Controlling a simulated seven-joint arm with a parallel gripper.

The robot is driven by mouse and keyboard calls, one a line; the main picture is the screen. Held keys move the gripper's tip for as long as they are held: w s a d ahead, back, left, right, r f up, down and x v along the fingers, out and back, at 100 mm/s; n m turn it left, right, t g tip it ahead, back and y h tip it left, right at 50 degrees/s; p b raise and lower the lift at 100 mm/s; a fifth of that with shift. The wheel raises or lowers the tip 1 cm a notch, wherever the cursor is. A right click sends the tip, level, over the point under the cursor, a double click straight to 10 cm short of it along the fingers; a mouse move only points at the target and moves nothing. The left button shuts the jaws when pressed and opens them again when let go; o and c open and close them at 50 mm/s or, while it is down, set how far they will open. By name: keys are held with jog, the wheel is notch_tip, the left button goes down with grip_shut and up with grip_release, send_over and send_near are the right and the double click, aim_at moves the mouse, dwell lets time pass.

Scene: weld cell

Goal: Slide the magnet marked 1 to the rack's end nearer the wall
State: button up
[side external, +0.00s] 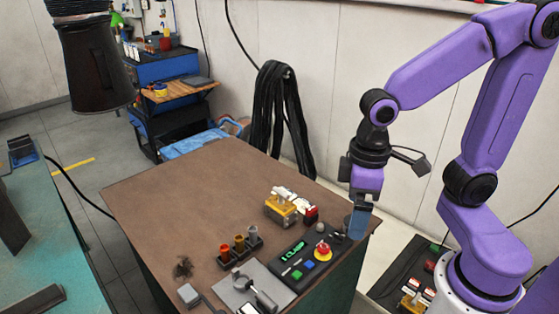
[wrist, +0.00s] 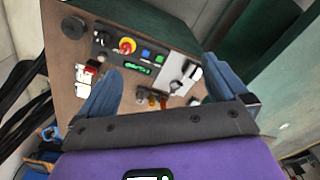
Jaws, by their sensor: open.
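No magnet with a readable 1 can be made out. A small black rack (side external: 240,251) holding several orange, brown and grey upright pieces stands on the brown table; those coloured pieces (wrist: 153,97) also show in the wrist view. I cannot tell whether this is the task's rack. A yellow block with white and red pieces (side external: 283,205) sits farther back, towards the wall. My gripper (side external: 358,224) is at the table's right corner, apart from these things. In the wrist view my gripper (wrist: 162,75) has its blue fingers spread wide, with nothing held between them.
A control box (side external: 300,262) with a red-and-yellow stop button (side external: 323,251) is near my gripper. A grey plate (side external: 237,290) with a metal tool lies at the front. Black cables (side external: 283,110) hang on the wall. The table's left part (side external: 165,205) is mostly clear.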

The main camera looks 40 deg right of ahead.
jog(key=w+a+m, duration=0.2)
jog(key=w+m, duration=0.5)
jog(key=w, duration=0.3)
jog(key=m, duration=1.8)
send_over(280, 202)
notch_tip(280, 202, down, 7)
jog(key=shift+w+r, duration=0.2)
jog(key=shift+f, duration=0.15)
notch_tip(280, 202, down, 17)
jog(key=shift+f, duration=0.1)
